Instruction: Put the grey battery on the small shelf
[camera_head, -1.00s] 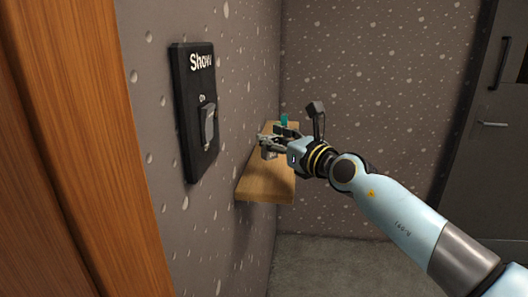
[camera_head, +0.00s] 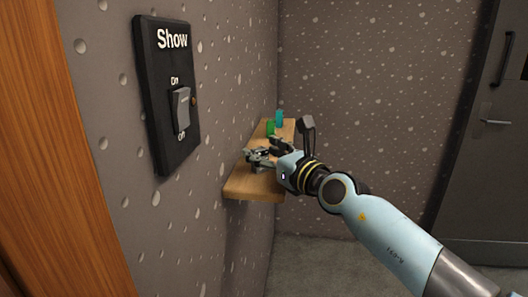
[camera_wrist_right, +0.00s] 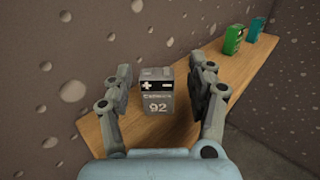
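The grey battery (camera_wrist_right: 158,94), marked with plus, minus and "92", stands upright on the small wooden shelf (camera_wrist_right: 222,78) in the right wrist view. My right gripper (camera_wrist_right: 160,82) is open, with one finger on each side of the battery and a visible gap on both sides. In the head view, my right gripper (camera_head: 260,157) is over the shelf (camera_head: 253,188) near the wall, and the battery cannot be made out there. My left gripper is not in view.
A green battery (camera_wrist_right: 233,40) and a teal one (camera_wrist_right: 255,29) stand farther along the shelf. A black "Show" switch panel (camera_head: 165,95) is on the wall left of the shelf. A dark door (camera_head: 485,150) is at the right.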

